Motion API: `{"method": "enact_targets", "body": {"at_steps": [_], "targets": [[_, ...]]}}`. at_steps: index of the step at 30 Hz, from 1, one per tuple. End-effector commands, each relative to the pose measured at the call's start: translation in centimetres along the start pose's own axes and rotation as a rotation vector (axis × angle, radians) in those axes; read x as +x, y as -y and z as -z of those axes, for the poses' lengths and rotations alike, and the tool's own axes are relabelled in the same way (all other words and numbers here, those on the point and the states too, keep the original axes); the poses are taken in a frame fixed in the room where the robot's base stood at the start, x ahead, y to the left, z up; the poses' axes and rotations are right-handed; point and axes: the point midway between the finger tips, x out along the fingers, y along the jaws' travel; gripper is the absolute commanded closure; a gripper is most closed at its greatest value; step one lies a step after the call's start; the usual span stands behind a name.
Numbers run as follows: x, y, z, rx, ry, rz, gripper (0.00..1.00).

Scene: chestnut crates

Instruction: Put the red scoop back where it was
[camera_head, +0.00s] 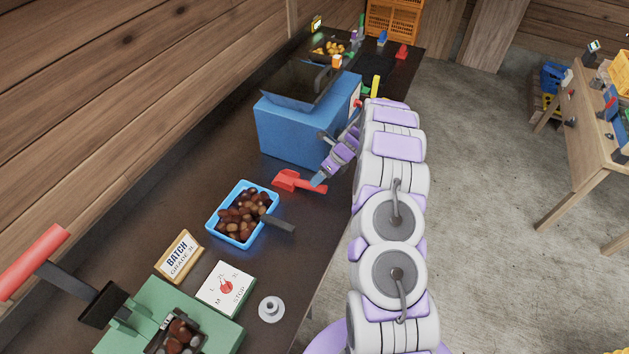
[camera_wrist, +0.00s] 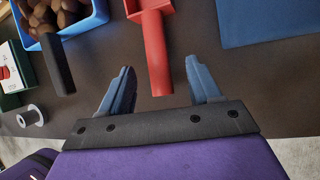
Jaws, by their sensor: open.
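The red scoop (camera_head: 297,181) lies on the dark bench top, between the blue crate of chestnuts and the large blue box. In the wrist view the red scoop's handle (camera_wrist: 156,50) points toward my gripper. My gripper (camera_wrist: 163,80) is open, with one finger on each side of the end of the handle. There is a gap between the handle and each finger. In the head view my gripper (camera_head: 318,180) is at the handle end of the scoop, by the bench's right edge. The scoop's far end is cut off in the wrist view.
The blue crate (camera_head: 215,229) holds chestnuts and a dark-handled tool (camera_head: 279,224). The blue box (camera_head: 285,130) stands behind the scoop.

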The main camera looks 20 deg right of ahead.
Motion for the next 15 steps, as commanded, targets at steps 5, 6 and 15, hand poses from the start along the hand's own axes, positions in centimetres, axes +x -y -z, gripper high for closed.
{"method": "enact_targets", "body": {"at_steps": [5, 6, 15], "targets": [[-3.5, 0.0, 0.0, 0.000, 0.000, -0.003, 0.37], [-4.1, 0.0, -0.1, 0.000, 0.000, -0.003, 0.37], [-6.5, -0.8, -0.6, -0.031, -0.004, -0.007, 0.37]]}}
